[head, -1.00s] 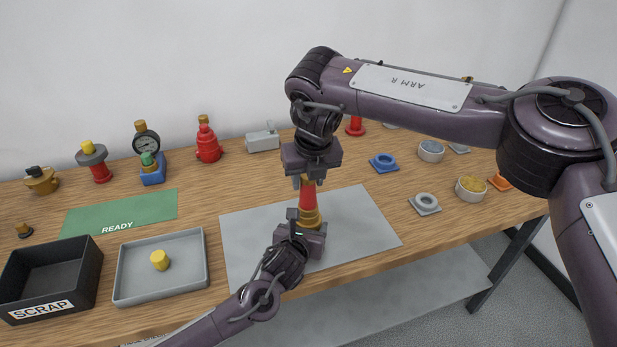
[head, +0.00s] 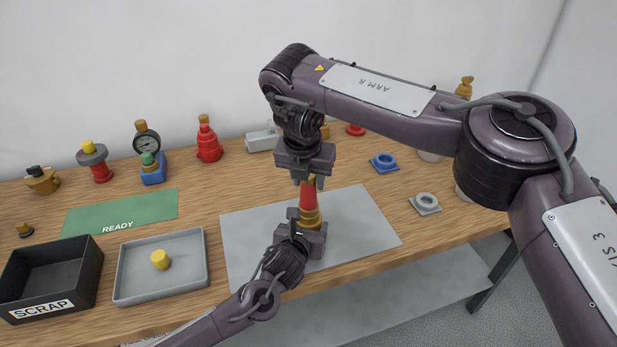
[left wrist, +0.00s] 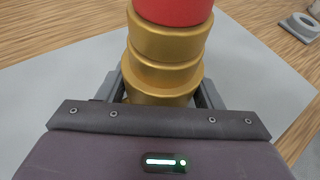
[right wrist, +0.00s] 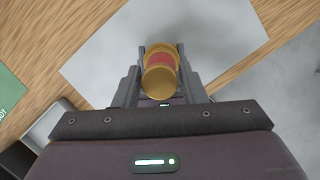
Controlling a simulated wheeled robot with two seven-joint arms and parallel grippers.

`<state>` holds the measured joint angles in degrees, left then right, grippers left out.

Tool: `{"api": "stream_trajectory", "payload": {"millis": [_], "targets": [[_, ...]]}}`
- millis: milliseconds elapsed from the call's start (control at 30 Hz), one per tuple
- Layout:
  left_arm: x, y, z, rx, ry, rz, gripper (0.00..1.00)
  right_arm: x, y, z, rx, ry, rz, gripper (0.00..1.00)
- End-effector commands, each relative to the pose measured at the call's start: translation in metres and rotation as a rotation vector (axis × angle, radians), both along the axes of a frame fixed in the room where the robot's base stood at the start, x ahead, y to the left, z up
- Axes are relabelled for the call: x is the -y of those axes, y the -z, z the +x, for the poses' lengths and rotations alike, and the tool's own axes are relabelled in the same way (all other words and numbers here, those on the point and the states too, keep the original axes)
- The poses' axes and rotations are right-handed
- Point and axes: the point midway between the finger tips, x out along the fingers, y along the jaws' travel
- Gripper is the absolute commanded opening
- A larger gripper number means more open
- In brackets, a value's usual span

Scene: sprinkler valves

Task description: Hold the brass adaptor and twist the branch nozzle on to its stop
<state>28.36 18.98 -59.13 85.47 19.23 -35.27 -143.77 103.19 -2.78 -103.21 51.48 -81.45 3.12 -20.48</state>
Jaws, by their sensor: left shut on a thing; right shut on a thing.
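The branch nozzle (head: 308,196), red with a brass tip, stands upright on the brass adaptor (head: 311,217) above the grey mat. My left gripper (head: 305,228) is shut on the adaptor low down; in the left wrist view the stepped adaptor (left wrist: 163,76) sits between the fingers, with the red nozzle (left wrist: 172,9) directly above. My right gripper (head: 307,179) is shut on the nozzle's upper end from above. In the right wrist view the nozzle's brass end (right wrist: 159,81) lies between the fingers. Whether a gap is left at the joint cannot be told.
The grey mat (head: 360,225) is otherwise clear. A grey tray (head: 130,285) with a yellow plug (head: 160,260), a black scrap bin (head: 80,270) and a green ready mat (head: 90,218) lie left. Several fittings, including a red one (head: 209,145), stand behind; a grey ring (head: 425,203) lies right.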

Motion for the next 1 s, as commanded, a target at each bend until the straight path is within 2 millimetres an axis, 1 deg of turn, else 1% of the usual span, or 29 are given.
{"api": "stream_trajectory", "payload": {"millis": [67, 300, 400, 467, 533, 733, 833, 1000], "targets": [[-0.0022, 0.0014, 0.0003, -0.003, -0.005, 0.002, 0.32, 0.0008, -0.0018, 0.001, 0.003, 0.03, 0.0, 0.01], [-0.0024, 0.0015, 0.0005, -0.004, -0.005, 0.002, 0.32, 0.0009, -0.0017, 0.0009, 0.003, 0.04, 0.0, 0.01], [-0.0024, 0.0016, 0.0004, -0.004, -0.005, 0.002, 0.32, -0.0007, -0.0014, 0.0005, 0.003, 0.138, -0.002, 0.01], [-0.0025, 0.0016, 0.0004, -0.003, -0.006, 0.002, 0.32, 0.0011, -0.0016, 0.0009, 0.002, 0.135, -0.002, 0.01], [-0.0026, 0.0016, 0.0005, -0.003, -0.006, 0.002, 0.32, 0.0, -0.0018, 0.0007, 0.004, 0.177, -0.004, 0.01], [-0.0029, 0.0019, 0.0006, -0.003, -0.006, 0.002, 0.32, 0.0, -0.0016, 0.0006, 0.004, 0.387, -0.005, 0.01], [-0.003, 0.0019, 0.0007, -0.003, -0.007, 0.003, 0.32, 0.0, -0.0015, 0.0002, 0.003, 0.426, -0.002, 0.01], [-0.0032, 0.0019, 0.0008, -0.004, -0.007, 0.003, 0.32, 0.0003, -0.0015, -0.0001, 0.001, 0.429, -0.002, 0.01]]}}
